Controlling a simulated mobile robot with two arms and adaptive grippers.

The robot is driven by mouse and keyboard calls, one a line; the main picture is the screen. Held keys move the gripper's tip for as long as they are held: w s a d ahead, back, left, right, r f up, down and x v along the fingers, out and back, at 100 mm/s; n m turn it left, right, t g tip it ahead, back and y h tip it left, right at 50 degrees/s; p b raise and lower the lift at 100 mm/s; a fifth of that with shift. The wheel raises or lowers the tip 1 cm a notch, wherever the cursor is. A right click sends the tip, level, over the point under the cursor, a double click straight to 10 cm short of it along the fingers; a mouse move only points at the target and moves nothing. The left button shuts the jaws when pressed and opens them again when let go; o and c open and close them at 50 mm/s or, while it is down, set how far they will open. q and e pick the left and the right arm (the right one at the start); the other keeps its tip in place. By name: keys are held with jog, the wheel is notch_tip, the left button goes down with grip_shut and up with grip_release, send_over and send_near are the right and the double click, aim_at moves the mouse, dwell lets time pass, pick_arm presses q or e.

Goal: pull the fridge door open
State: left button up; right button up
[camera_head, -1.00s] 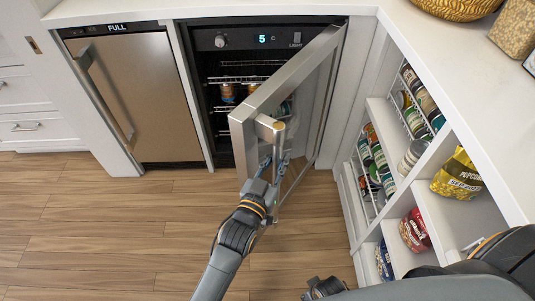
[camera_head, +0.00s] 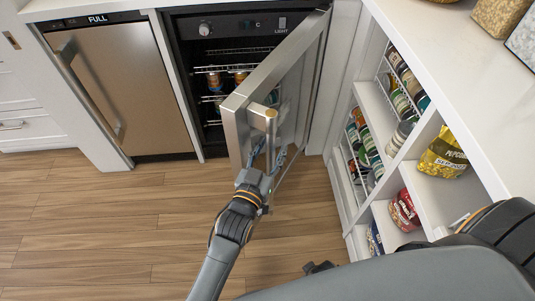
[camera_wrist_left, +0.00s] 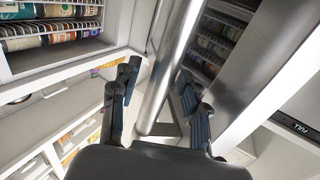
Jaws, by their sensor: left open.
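The fridge door (camera_head: 240,98) has a metal frame and a glass pane and stands well open, swung out toward me. Its round bar handle (camera_head: 271,123) is on the door's outer face, near the free edge. The open fridge (camera_head: 204,57) shows wire shelves with cans. My left gripper (camera_head: 267,160) is at the lower part of the handle. In the left wrist view, my left gripper (camera_wrist_left: 160,98) is open, with one finger on each side of the handle (camera_wrist_left: 161,80). Gaps show between bar and fingers. My right gripper does not show.
A closed steel appliance (camera_head: 120,90) labelled FULL stands left of the fridge. Open shelves (camera_head: 440,200) with cans and snack bags are on the right, under a white counter (camera_head: 435,75). The wooden floor (camera_head: 120,230) is clear at the left and front.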

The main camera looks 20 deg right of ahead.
pick_arm(q)
jog(key=v, duration=1.2)
jog(key=shift+c, duration=0.5)
